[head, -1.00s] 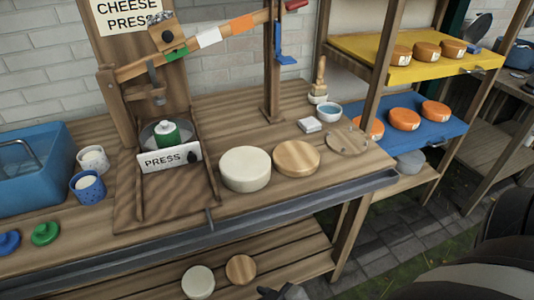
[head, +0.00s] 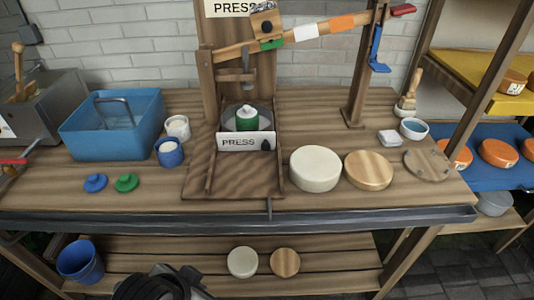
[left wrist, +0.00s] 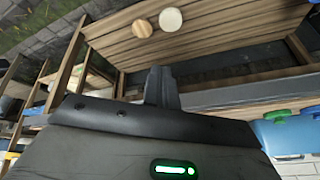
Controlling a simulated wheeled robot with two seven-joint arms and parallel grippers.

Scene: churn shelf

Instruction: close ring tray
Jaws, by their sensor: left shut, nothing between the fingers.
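A tray with a white PRESS front (head: 238,142) sits between two wooden rails at the foot of the cheese press. A green mould with a white top (head: 247,118) stands in its round grey holder. No label names it as the ring tray, and I cannot tell how far out it is. My left gripper shows in the left wrist view (left wrist: 161,84), its fingers shut and empty, below the worktop's front by the lower shelf. In the head view a dark part of my arm shows at the bottom left. My right gripper is not in view.
A white round (head: 315,168) and a wooden disc (head: 368,169) stand right of the press. A blue basin (head: 112,140) and small cups are left. A dark rail (head: 330,218) runs along the worktop's front. The lower shelf (head: 190,251) holds two discs and a blue bucket (head: 80,261).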

